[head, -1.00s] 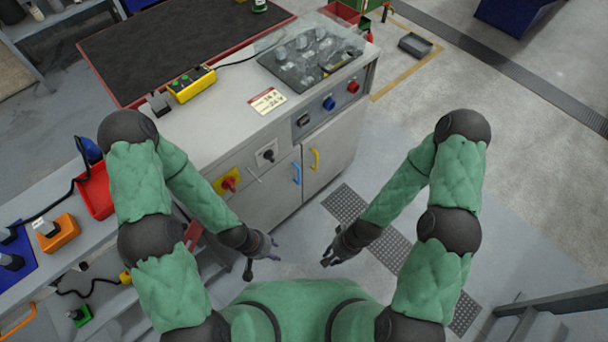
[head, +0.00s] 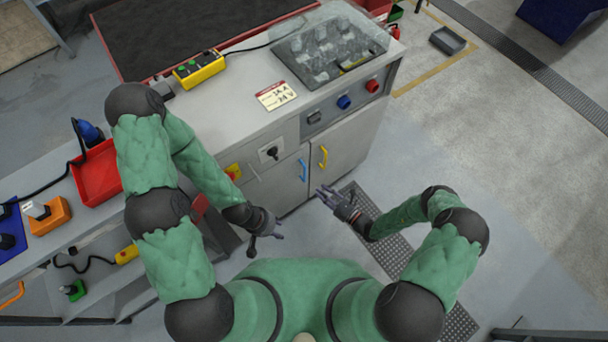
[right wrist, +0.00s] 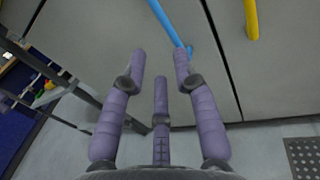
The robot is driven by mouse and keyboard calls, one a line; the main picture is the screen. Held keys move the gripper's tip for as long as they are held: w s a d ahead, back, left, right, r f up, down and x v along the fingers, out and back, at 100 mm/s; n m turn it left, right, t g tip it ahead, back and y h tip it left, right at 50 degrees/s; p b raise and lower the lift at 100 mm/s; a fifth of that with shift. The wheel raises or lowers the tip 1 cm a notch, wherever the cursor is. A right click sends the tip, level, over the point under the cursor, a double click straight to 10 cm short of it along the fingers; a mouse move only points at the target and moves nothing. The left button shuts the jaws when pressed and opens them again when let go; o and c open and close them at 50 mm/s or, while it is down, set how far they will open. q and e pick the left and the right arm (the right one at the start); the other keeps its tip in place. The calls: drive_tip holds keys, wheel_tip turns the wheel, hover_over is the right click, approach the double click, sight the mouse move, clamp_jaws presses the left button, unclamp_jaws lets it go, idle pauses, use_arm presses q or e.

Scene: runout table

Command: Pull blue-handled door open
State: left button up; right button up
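The blue handle (head: 303,170) stands upright on a grey cabinet door (head: 279,190) at the front of the machine, and the door is shut. The blue handle also shows at the top of the right wrist view (right wrist: 166,20), ahead of the fingers. My right gripper (head: 324,193) is just below and right of the blue handle in the head view, apart from it. Its fingers (right wrist: 160,70) are spread and empty in the right wrist view. My left gripper (head: 268,242) hangs lower left, in front of the cabinet, with its fingers apart and nothing visible between them.
A yellow handle (head: 323,157) is on the neighbouring door to the right. Above are a black switch (head: 271,153), a blue knob (head: 344,102) and a red knob (head: 372,86). A perforated floor strip (head: 393,250) lies below my right arm.

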sight(305, 175)
drive_tip(key=shift+t, duration=0.3)
drive_tip(key=b+x, duration=0.1)
drive_tip(key=x, duration=0.4)
drive_tip(key=b+x, duration=0.1)
drive_tip(key=x, duration=0.4)
drive_tip(key=shift+w+b, duration=0.3)
drive_tip(key=shift+w, duration=0.2)
clamp_jaws()
